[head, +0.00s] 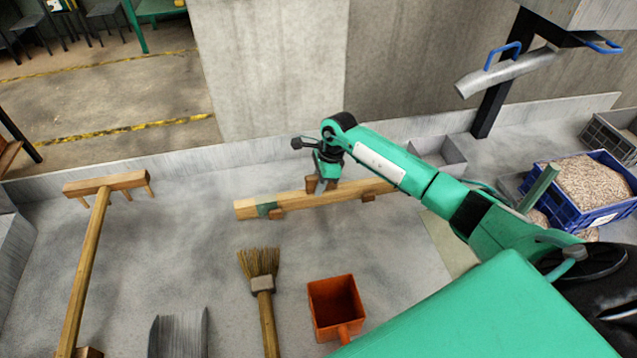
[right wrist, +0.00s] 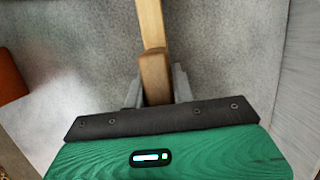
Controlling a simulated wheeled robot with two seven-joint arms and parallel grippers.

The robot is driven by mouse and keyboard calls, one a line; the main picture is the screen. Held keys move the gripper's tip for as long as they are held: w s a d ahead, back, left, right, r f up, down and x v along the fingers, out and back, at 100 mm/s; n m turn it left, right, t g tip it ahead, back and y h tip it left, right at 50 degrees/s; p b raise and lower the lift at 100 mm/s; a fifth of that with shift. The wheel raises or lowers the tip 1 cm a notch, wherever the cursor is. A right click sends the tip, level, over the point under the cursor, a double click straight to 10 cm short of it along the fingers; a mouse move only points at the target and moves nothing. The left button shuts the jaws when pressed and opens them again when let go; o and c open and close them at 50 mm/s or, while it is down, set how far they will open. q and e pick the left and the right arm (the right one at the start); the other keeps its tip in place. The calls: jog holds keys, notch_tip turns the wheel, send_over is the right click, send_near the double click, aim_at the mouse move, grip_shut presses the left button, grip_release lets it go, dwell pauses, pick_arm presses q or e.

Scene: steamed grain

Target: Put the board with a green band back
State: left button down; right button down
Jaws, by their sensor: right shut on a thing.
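The board with a green band (head: 245,210) is a long pale wooden plank near the back wall. Its green band (head: 265,210) is near its left end. My right gripper (head: 322,185) is over the middle of the board and shut on it. In the right wrist view, wood of the board (right wrist: 154,75) sits between the two fingers and a narrower length runs on away from them. The green band does not show there. Small wooden blocks show at the board's near side; I cannot tell whether it rests on them. My left gripper is out of view.
A wooden rake (head: 92,240) lies at left. A brush (head: 262,268), an orange scoop (head: 335,302) and a grey ridged piece (head: 178,335) are in front. A blue crate (head: 590,218) of grain stands at right, a grey tray (head: 440,158) behind the board.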

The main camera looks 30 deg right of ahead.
jog(key=c, duration=1.1)
grip_release()
jog(key=shift+f, duration=0.1)
jog(key=b+v, duration=0.2)
jog(key=v, duration=1.1)
jog(key=shift+d, duration=0.15)
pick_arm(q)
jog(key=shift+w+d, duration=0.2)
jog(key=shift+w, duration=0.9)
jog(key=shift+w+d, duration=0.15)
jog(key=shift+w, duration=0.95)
pick_arm(e)
jog(key=shift+d+r, duration=0.1)
jog(key=shift+r, duration=0.3)
